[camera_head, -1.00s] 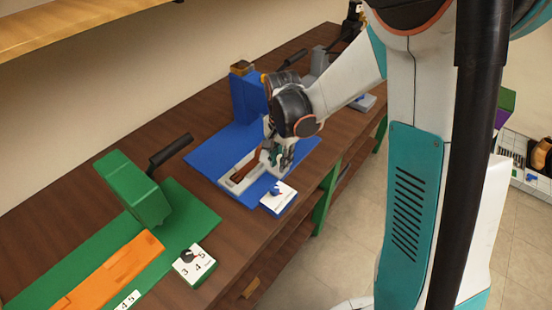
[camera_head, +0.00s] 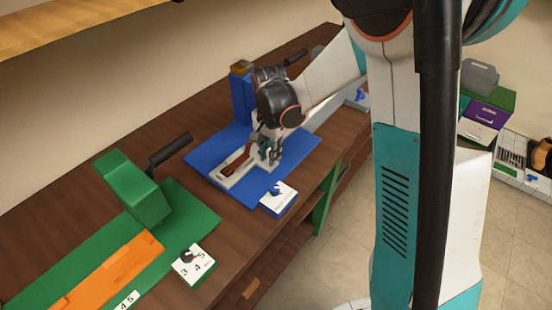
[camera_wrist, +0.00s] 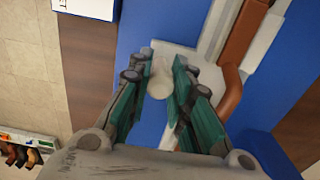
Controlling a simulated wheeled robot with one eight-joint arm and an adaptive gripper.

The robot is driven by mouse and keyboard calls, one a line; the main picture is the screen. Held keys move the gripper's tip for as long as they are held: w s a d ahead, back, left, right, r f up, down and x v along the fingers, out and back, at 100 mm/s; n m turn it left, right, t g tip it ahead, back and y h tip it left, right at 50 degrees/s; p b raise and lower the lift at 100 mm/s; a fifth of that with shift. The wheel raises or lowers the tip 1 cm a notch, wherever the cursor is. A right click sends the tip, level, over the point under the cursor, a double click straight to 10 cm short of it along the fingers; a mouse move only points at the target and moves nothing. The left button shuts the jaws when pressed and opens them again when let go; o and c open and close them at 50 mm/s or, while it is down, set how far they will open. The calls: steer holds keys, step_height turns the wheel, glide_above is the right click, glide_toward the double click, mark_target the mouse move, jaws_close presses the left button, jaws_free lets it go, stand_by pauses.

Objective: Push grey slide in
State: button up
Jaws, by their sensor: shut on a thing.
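The grey slide (camera_head: 229,184) lies on the blue base plate (camera_head: 211,147) in front of the blue upright block (camera_head: 242,98). A brown curved piece (camera_head: 236,159) lies along the slide; the wrist view also shows it (camera_wrist: 243,32). My gripper (camera_head: 267,157) is at the right end of the slide. In the wrist view, the gripper's teal-padded fingers (camera_wrist: 162,84) are shut on a pale round knob (camera_wrist: 161,66) at the slide's end. My wrist and fingers hide part of the slide and the block's lower part.
To the left stand a green press (camera_head: 132,187) with a black handle, an orange strip (camera_head: 110,272) and a numbered dial box (camera_head: 194,264). The bench's front edge (camera_head: 320,195) is close by.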

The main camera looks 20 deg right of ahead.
mark_target(256, 155)
steer(key=shift+w+a, duration=0.55)
steer(key=shift+w, duration=0.25)
steer(key=shift+w+a, duration=0.6)
steer(key=shift+w, duration=0.25)
steer(key=shift+w+a, duration=0.55)
steer(key=shift+w, duration=0.25)
steer(key=shift+o, duration=0.9)
steer(key=shift+w+a, duration=0.1)
steer(key=shift+o, duration=0.2)
steer(key=o, duration=0.6)
steer(key=shift+w, duration=0.1)
step_height(256, 155, up, 6)
steer(key=p, duration=0.3)
